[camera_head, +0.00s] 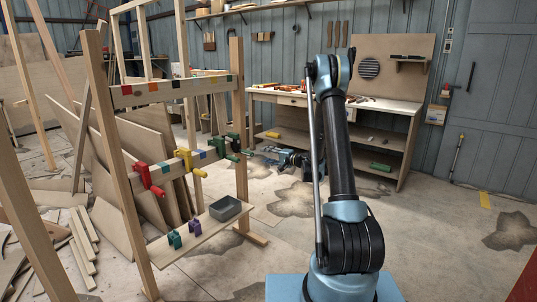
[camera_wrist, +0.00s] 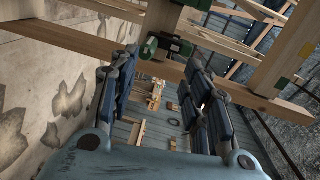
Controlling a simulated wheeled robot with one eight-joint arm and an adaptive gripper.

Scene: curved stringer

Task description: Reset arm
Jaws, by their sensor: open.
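My arm rises in the middle of the head view and bends down behind itself to my gripper (camera_head: 272,153), right of the wooden frame (camera_head: 241,110). In the wrist view my gripper (camera_wrist: 163,62) has its two fingers wide apart, with nothing held between them. A dark green clamp (camera_head: 232,148) sits at the right end of the frame's middle rail, just left of my gripper. A green clamp (camera_wrist: 160,46) also shows on a wooden rail beyond the fingertips; contact cannot be told. A red clamp (camera_head: 148,179) and a yellow clamp (camera_head: 185,160) are on the same middle rail.
The frame's lower shelf (camera_head: 190,240) holds a grey bin (camera_head: 226,208), a teal clamp (camera_head: 174,240) and a purple clamp (camera_head: 194,227). A workbench (camera_head: 393,107) stands behind my arm. Loose boards lie at left. The floor at right is mostly clear.

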